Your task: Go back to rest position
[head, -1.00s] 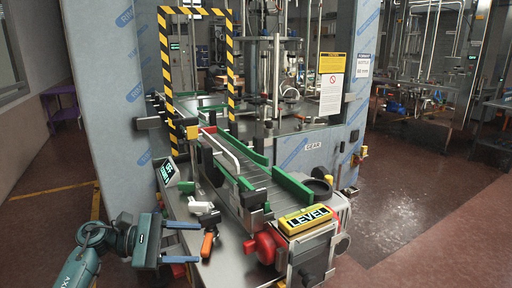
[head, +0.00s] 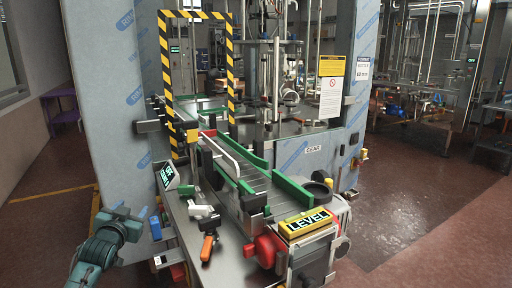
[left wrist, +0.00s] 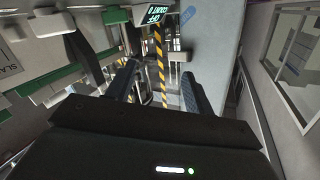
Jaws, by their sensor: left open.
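My left gripper (left wrist: 160,82) shows in the left wrist view with its two dark fingers apart and nothing between them. Behind the gap are a yellow-black striped post and grey panels. In the head view my left arm (head: 103,245) comes in at the lower left, beside the left edge of the steel work table (head: 222,262). Its fingers are hard to make out there. My right gripper is not in view.
A striped frame (head: 165,85) stands behind. The floor (head: 45,232) at left is clear.

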